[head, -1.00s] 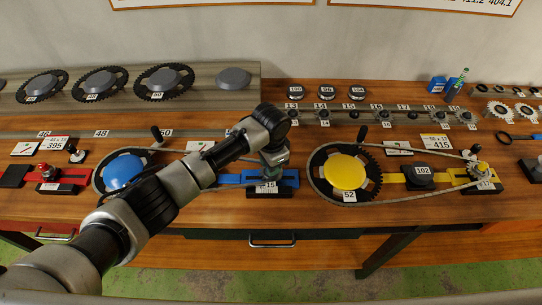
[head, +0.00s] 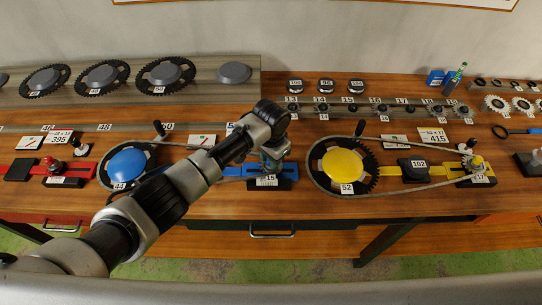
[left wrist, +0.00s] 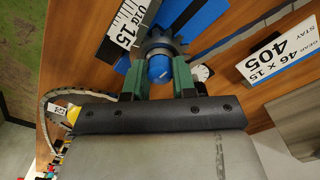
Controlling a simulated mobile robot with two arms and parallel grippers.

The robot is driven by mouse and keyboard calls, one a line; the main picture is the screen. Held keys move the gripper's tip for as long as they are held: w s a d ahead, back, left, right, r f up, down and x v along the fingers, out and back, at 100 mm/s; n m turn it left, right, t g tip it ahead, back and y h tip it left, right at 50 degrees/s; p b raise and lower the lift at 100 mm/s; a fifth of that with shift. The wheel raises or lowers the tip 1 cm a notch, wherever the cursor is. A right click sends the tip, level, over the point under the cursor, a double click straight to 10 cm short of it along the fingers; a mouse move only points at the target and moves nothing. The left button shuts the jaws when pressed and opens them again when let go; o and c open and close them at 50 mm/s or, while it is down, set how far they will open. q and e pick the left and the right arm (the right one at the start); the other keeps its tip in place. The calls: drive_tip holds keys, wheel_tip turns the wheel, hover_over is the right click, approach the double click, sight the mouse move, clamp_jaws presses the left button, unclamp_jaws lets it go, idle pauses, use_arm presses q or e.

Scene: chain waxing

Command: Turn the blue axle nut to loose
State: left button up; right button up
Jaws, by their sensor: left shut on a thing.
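The blue axle nut (left wrist: 160,68) is a blue cap in front of a dark toothed sprocket (left wrist: 163,43) in the left wrist view. My left gripper (head: 271,161) is at the right end of the blue station, above the block with the 15 label (head: 267,180). Its two green fingers are shut on the nut, one on each side. In the head view the nut is hidden by the gripper. The blue chainring disc (head: 128,168) is at the left of the same station, partly behind my arm. My right gripper is not in view.
The yellow station (head: 343,167) with its chain is to the right. A red bar (head: 80,168) is at the left. Chainrings (head: 166,74) and small sprockets (head: 382,107) line the back. Bare wood lies in front.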

use_arm(q)
drive_tip(key=o, duration=0.9)
drive_tip(key=shift+o, duration=0.2)
drive_tip(key=shift+r, duration=0.1)
wheel_tip(320, 180, up, 11)
drive_tip(key=b, duration=0.2)
drive_tip(key=shift+f, duration=0.2)
